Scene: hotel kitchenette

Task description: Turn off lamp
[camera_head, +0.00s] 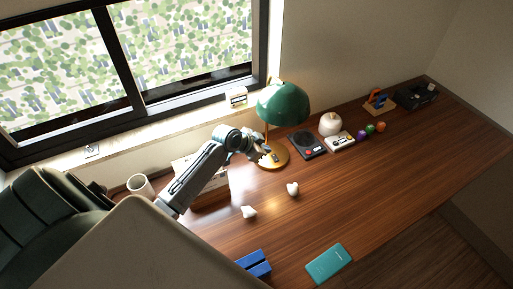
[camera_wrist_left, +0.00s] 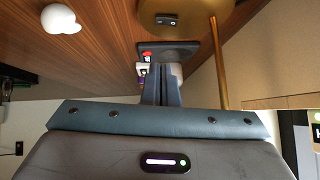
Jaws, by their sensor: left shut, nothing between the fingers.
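The lamp (camera_head: 283,101) stands on the desk below the window, with a green domed shade, a thin brass stem and a round gold base (camera_head: 271,163). In the left wrist view the gold base (camera_wrist_left: 195,8) is at the top edge, with a small dark switch (camera_wrist_left: 165,20) on it, and the stem (camera_wrist_left: 219,65) runs down the right. My left gripper (camera_head: 264,151) is beside the lamp, under the left edge of the shade and close to the base. Its fingers (camera_wrist_left: 161,72) are shut and empty, apart from the switch in the picture. My right gripper is out of view.
A black device (camera_head: 307,144), a white rounded object (camera_head: 330,124) and small coloured balls (camera_head: 370,129) stand right of the lamp. Two white lumps (camera_head: 249,212) (camera_head: 293,189) lie in front. A white cup (camera_head: 140,186) is left.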

